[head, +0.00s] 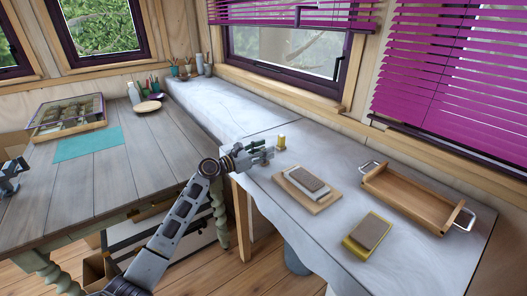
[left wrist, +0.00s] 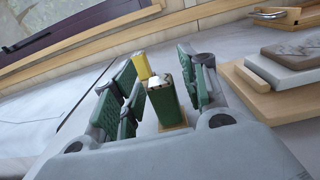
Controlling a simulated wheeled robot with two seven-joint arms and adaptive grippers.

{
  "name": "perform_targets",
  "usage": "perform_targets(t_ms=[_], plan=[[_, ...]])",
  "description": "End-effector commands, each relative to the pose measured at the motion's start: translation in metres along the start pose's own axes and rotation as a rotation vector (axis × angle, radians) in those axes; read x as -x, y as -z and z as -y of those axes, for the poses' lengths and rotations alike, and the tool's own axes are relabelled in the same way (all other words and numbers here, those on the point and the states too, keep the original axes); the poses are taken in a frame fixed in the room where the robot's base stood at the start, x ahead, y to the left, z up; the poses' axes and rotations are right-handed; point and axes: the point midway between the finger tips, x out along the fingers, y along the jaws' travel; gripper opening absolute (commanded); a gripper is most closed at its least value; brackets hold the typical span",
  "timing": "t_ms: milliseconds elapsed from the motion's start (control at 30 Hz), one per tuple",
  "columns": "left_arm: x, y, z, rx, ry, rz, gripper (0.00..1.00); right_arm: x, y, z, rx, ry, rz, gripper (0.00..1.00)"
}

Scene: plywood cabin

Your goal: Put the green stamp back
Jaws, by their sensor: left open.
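My left gripper (head: 262,152) is over the near edge of the pale worktop, its jaws open. In the left wrist view, a green stamp (left wrist: 163,103) with a pale top stands between the open fingers (left wrist: 160,95), with a gap visible on either side. A small wooden piece (left wrist: 173,127) shows at its foot. In the head view the gripper mostly hides this stamp. A yellow stamp (head: 281,142) stands upright just beyond the fingertips; it also shows in the left wrist view (left wrist: 141,66). My right gripper is not identifiable.
A plank table (head: 100,185) stands left.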

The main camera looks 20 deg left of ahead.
Motion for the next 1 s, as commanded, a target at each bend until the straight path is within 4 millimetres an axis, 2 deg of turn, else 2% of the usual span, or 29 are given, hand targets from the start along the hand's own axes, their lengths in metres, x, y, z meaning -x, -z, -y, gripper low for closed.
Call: perform_targets(t_ms=[367,1000], plan=[[0.006,-0.003,0.0,0.0,0.0,0.0,0.43,0.001,0.002,0.0,0.0,0.0,-0.004,0.4],[0.066,-0.002,0.0,0.0,0.0,-0.001,0.43,0.0,-0.008,-0.003,0.002,-0.003,0.01,0.4]])
